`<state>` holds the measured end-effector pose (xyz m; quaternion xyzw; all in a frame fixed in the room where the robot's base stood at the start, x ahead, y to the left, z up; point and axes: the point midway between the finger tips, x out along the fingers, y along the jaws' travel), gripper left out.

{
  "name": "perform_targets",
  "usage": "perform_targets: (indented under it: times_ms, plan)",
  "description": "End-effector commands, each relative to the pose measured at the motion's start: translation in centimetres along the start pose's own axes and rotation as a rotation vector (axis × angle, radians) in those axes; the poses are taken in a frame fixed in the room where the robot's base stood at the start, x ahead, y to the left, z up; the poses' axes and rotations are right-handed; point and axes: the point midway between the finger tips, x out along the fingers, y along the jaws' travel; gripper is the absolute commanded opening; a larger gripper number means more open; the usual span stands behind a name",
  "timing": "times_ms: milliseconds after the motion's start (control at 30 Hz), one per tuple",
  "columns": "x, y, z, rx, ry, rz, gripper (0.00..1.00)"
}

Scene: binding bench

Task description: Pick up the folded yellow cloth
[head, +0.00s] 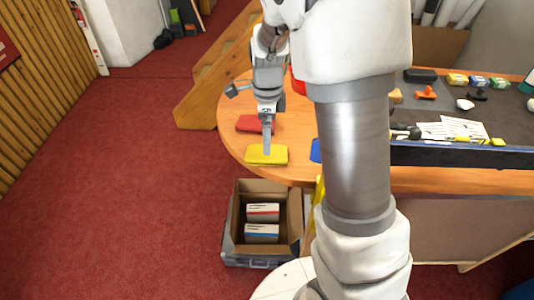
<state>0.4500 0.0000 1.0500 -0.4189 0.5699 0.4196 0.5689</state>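The folded yellow cloth (259,157) lies flat on the wooden table, near its rounded front-left edge. My gripper (267,149) points down with its fingertips at the back part of the cloth, over or touching it. I cannot tell whether the fingers have contact with it. From this angle the fingers overlap each other, so their spacing is hidden.
A red folded cloth (250,123) lies just behind, and a blue item (315,151) is partly hidden by my arm. The wooden table (232,142) has a dark mat (510,110) with small tools at right. An open cardboard box (287,189) stands below the edge.

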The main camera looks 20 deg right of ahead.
Motion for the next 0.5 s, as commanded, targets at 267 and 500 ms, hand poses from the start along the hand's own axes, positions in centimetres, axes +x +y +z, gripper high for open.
perform_targets:
  times_ms: [267, 500]
  plan:
    - [2.2, 0.0, 0.0, 0.0, 0.001, 0.002, 1.0]
    - [5.6, 0.0, 0.1, -0.001, 0.0, 0.001, 1.0]
